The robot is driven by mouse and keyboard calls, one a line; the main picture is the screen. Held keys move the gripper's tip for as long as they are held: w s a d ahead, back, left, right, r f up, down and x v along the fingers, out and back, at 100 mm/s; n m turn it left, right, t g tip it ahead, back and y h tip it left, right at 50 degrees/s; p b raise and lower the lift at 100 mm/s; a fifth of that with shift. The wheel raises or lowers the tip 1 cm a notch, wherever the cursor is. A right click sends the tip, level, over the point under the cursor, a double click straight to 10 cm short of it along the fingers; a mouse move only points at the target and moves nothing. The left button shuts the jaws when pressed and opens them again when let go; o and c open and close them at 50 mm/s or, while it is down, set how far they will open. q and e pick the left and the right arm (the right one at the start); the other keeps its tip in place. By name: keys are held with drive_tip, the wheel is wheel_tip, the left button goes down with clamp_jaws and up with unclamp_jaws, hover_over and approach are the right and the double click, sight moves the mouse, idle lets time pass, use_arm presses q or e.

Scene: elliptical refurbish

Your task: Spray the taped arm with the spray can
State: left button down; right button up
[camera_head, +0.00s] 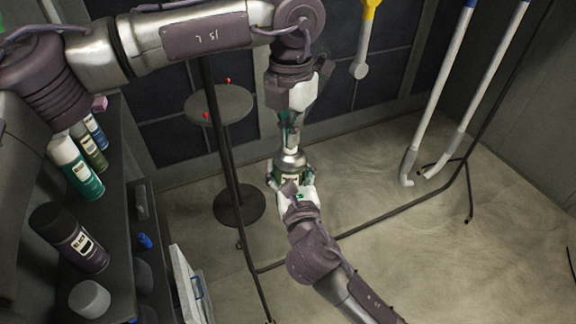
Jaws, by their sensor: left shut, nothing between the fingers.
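My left gripper (291,146) comes down from the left arm, its fingers shut and empty just over the silver top of a spray can (290,162). I cannot tell if they touch it. My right gripper (290,181) reaches up from the bottom and its fingers close around the can's body, mostly hiding it. I cannot tell which is the taped arm.
A dark shelf (118,220) at the left holds several cans, including a teal one (77,170) and a dark one (70,238). A round stool (222,104) stands behind a black rack frame (385,212). A yellow piece (368,28) hangs at the top.

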drive_tip(key=shift+r, duration=0.35)
use_arm(q)
drive_tip(key=shift+r, duration=2.45)
use_arm(e)
drive_tip(key=shift+f, duration=0.15)
use_arm(q)
drive_tip(key=shift+r, duration=0.1)
wheel_tip(320, 180, up, 12)
